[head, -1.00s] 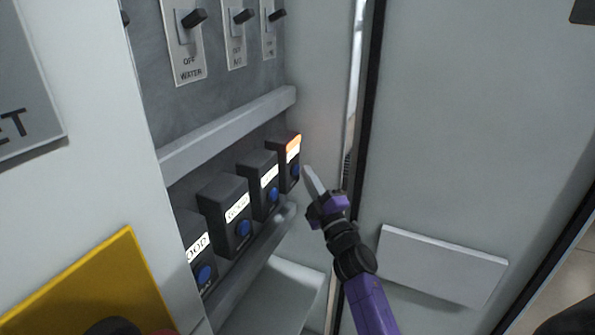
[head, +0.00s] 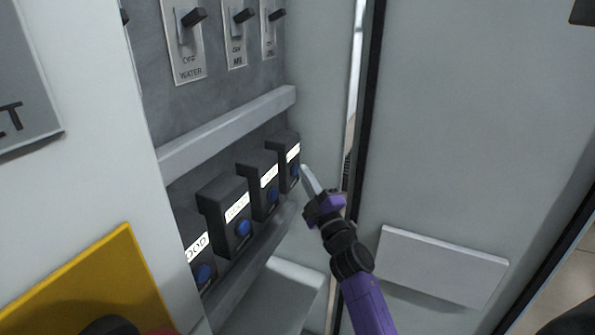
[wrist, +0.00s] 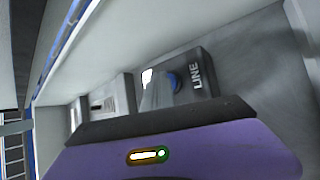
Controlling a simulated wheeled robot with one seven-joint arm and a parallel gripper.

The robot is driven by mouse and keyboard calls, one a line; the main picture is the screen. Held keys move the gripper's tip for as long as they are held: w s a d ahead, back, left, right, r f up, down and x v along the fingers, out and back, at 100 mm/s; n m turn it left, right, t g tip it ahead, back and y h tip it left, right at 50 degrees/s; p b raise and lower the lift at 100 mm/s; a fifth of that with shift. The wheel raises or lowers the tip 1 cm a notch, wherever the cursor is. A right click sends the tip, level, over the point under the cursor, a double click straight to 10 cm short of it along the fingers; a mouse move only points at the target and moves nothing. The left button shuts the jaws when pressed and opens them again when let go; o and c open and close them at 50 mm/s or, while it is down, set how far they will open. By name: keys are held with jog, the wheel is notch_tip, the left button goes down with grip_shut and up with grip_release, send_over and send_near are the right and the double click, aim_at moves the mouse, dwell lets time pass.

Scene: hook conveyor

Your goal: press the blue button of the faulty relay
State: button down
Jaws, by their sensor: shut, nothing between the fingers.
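A row of dark relay boxes with white labels and blue buttons runs along the lower rail in the cabinet. The farthest relay (head: 287,150) is at the right end, and its top shows no orange light. Its blue button (head: 295,170) is just left of my gripper's tip. My gripper (head: 306,172) is shut and empty, pointing up and left at this relay; I cannot tell whether the tip touches the button. In the wrist view, a dark box marked LINE (wrist: 196,77) has a blue button (wrist: 173,82), partly covered.
Nearer relays (head: 226,212) continue to the lower left. Levers on plates (head: 187,40) are above the rail (head: 225,130). An open grey door (head: 460,120) with a ledge stands right of my arm. A yellow panel (head: 85,290) is at lower left.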

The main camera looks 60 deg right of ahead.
dwell(0.4)
jog(key=shift+s+p, duration=0.5)
jog(key=shift+s, duration=0.3)
jog(key=shift+s+d+p, duration=0.15)
jog(key=shift+s+p, duration=0.45)
jog(key=shift+s, duration=0.65)
jog(key=shift+s+d+p, duration=0.1)
jog(key=shift+s+p, duration=0.5)
jog(key=shift+s, duration=0.65)
